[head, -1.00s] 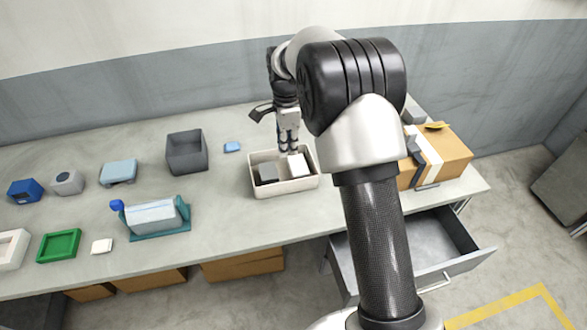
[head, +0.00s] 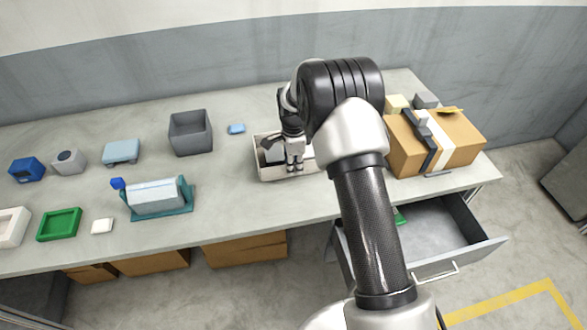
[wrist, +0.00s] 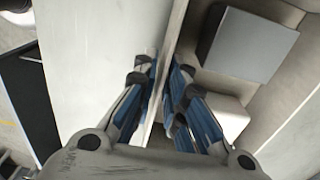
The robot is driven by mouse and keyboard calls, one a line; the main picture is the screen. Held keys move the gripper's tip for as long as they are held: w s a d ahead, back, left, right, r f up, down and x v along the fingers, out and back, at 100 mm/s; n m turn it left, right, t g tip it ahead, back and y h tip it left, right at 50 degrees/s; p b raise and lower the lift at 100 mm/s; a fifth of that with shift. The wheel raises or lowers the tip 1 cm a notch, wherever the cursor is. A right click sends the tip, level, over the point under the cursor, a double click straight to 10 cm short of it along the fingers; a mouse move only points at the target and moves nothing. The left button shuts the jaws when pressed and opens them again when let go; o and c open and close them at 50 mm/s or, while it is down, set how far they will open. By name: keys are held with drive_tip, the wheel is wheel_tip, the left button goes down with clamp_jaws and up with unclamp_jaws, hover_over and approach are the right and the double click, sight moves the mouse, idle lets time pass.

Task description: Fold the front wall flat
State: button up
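The cream bin (head: 261,166) stands on the table with its front wall towards me. In the wrist view the front wall (wrist: 177,25) is a thin upright strip, bare table on its left and the bin's inside on its right. My gripper (head: 294,168) is down at this wall and partly hides it in the head view. In the wrist view my gripper (wrist: 166,68) has one finger on each side of the wall, closed close around it. Inside the bin are a grey block (wrist: 248,44) and a pale block (wrist: 226,116).
A taped cardboard box (head: 459,138) stands right of the bin, above an open drawer (head: 455,240). A dark grey open box (head: 190,133) and a teal holder (head: 158,197) stand to the left. Bare table lies in front of the bin.

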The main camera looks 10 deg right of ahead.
drive_tip(key=shift+f, duration=0.3)
drive_tip(key=shift+c, duration=0.3)
clamp_jaws()
